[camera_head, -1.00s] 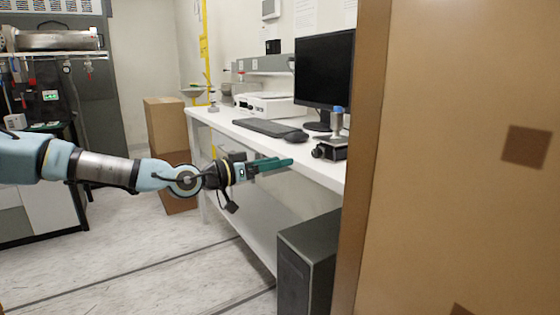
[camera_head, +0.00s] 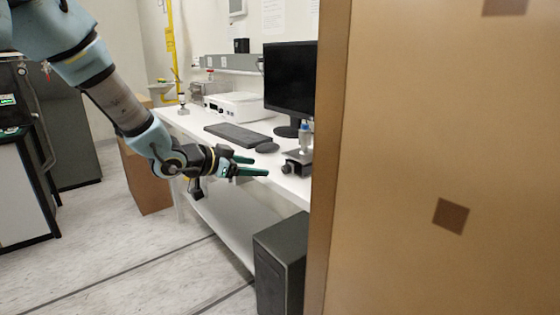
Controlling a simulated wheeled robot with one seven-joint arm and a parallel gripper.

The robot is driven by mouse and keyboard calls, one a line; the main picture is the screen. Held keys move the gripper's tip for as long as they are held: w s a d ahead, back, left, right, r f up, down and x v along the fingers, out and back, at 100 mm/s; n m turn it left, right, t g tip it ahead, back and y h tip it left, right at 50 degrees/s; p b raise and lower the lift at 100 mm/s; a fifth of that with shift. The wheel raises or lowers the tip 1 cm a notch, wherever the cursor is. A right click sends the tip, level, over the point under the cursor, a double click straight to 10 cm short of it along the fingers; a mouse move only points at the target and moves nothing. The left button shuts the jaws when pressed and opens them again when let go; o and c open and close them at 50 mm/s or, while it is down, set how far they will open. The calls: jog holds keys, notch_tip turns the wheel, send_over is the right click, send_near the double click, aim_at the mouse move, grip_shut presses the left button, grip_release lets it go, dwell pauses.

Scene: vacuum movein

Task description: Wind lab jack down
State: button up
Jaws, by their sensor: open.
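The lab jack (camera_head: 299,158) is a small dark device low on the white bench, near its front edge and beside the brown panel. A dark round knob (camera_head: 287,168) shows on its left side. A small grey piece with a blue top (camera_head: 306,138) stands on or just behind the jack; I cannot tell which. My gripper (camera_head: 258,167) has green fingers and is open and empty. It points right toward the jack from the bench's front side, with a gap left in the picture. The jack's right side is partly hidden by the panel.
A large brown panel (camera_head: 400,120) fills the right side. The white bench (camera_head: 185,122) holds a monitor (camera_head: 288,80), keyboard (camera_head: 238,136), mouse (camera_head: 267,148) and white instrument (camera_head: 235,105). A dark computer case (camera_head: 280,262) stands below.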

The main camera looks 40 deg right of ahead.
aim_at(284, 170)
jog(key=p+x, duration=0.2)
jog(key=x, duration=0.8)
jog(key=shift+d+f, duration=0.2)
jog(key=shift+d, duration=0.15)
grip_shut()
